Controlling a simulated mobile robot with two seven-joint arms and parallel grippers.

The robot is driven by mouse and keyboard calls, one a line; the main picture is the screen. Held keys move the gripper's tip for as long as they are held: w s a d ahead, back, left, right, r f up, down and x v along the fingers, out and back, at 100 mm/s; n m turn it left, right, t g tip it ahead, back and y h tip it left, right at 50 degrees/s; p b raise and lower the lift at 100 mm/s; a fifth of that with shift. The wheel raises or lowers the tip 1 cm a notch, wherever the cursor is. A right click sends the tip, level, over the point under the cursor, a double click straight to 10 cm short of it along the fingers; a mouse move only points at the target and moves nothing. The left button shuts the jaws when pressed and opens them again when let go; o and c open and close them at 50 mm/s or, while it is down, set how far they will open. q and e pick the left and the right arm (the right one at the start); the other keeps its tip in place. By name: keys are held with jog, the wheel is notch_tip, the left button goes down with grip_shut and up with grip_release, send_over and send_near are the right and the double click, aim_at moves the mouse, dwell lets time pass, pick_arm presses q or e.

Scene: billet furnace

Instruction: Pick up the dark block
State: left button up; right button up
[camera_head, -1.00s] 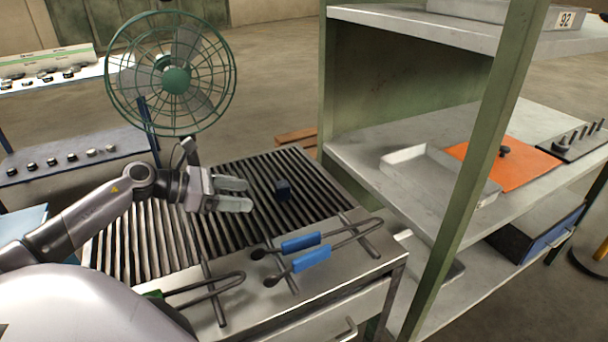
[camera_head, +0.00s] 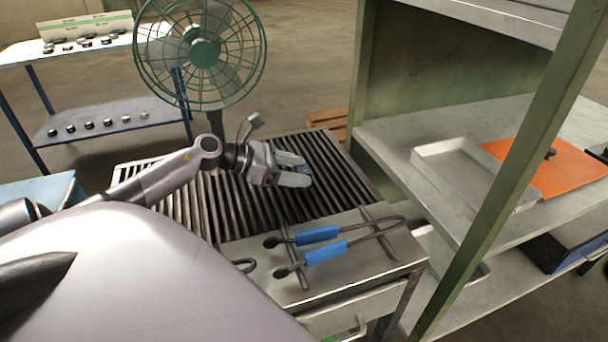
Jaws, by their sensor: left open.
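The dark block (camera_head: 304,170) is a small dark patch between the fingertips of my left gripper, over the ribbed grate (camera_head: 345,180). The fingers hide most of it. My left gripper (camera_head: 307,169) is open, with one finger on each side of the block, pointing right. I cannot tell whether either finger touches it. My right gripper is not in view.
Blue-handled tongs (camera_head: 318,235) lie on the metal ledge in front of the grate. A green fan (camera_head: 203,50) stands behind it. A green-framed shelf (camera_head: 400,130) with a metal tray (camera_head: 445,160) and an orange sheet (camera_head: 545,175) stands close on the right.

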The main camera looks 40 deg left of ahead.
aim_at(304, 170)
pick_arm(q)
jog(key=shift+x, duration=1.15)
grip_shut()
jog(key=shift+r, duration=0.1)
notch_tip(304, 170, up, 20)
